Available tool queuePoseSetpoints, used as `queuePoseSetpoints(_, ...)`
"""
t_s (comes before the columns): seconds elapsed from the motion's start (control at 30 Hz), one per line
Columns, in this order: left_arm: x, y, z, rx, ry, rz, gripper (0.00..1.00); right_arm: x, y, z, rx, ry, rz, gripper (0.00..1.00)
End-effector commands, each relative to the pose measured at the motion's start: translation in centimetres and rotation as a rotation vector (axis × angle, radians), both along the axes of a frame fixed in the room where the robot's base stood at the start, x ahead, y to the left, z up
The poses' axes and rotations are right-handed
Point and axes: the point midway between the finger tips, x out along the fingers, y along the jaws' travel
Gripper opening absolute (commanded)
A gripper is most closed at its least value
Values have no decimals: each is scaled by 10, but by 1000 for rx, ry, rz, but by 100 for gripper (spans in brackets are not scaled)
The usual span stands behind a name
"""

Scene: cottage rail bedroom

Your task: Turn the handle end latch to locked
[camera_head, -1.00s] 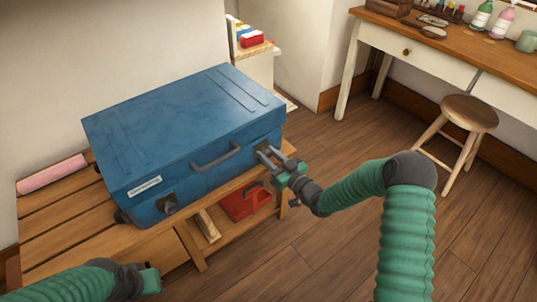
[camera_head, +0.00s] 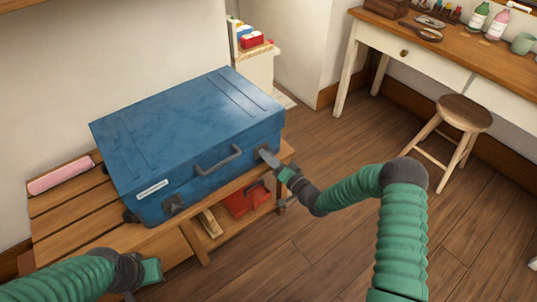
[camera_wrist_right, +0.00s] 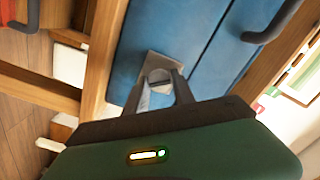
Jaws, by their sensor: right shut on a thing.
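A blue suitcase (camera_head: 190,135) lies flat and closed on a slatted wooden bench. Its grey carry handle (camera_head: 218,160) is on the front face, between a dark latch (camera_head: 173,204) at the left and the latch at the right end. I cannot tell the latch's setting. My left gripper (camera_head: 152,272) is low at the left, away from the suitcase, its fingers unclear.
The wooden bench (camera_head: 75,215) has a red item (camera_head: 245,199) on its lower shelf and a pink roll (camera_head: 60,175) on top. A stool (camera_head: 463,113) and a desk (camera_head: 450,50) stand at the right. The floor between is clear.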

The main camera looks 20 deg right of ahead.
Motion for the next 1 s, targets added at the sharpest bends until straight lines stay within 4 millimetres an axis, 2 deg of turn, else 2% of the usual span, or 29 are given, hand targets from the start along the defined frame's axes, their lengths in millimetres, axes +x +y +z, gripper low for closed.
queuePoseSetpoints(0.5,0,0,14,0,0,0,0,1,-5,-2,419,168,-9,0)
queuePoseSetpoints(0.7,0,0,15,0,0,0,0,1,-5,-3,524,210,-11,0)
queuePoseSetpoints(1.0,0,0,16,0,0,0,0,1,-6,-4,596,239,-12,0)
